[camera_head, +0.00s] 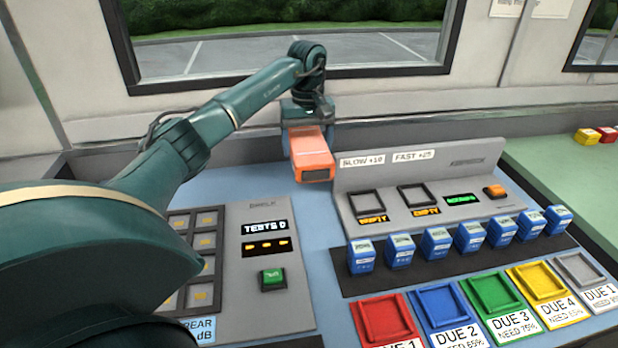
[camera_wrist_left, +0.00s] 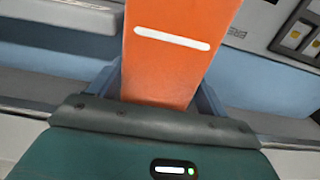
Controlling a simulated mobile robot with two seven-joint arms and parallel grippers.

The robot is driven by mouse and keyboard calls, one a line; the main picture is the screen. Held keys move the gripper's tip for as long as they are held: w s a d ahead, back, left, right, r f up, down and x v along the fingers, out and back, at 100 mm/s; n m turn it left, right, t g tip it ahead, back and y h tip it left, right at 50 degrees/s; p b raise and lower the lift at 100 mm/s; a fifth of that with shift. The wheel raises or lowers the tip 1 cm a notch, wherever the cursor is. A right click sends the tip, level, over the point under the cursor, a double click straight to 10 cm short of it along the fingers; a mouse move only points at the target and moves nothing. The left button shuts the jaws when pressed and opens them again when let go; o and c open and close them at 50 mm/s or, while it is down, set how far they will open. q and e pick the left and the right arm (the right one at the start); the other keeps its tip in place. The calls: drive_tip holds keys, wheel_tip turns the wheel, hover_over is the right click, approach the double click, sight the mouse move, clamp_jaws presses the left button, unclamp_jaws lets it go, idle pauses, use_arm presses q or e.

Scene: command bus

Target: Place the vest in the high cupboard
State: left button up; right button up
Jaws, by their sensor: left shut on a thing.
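The vest (camera_head: 311,158) is an orange block-like bundle, apparently folded. In the left wrist view the vest (camera_wrist_left: 178,70) shows a white stripe across its orange face. My left gripper (camera_head: 305,140) is shut on it, and the bundle sticks out from the fingers toward the camera. The gripper is over the back of the desk, below the window and left of the slanted console. My right gripper is not in view. No high cupboard shows in either view.
A grey console (camera_head: 425,180) with several blue blocks before it stands at right. Coloured trays (camera_head: 383,318) line the front. A window (camera_head: 290,40) is behind; a green surface (camera_head: 575,165) lies far right.

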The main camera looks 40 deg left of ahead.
use_arm(q)
drive_tip(key=shift+f, duration=3.95)
drive_tip(key=o, duration=1.1)
drive_tip(key=shift+f, duration=0.1)
drive_tip(key=shift+c, duration=0.2)
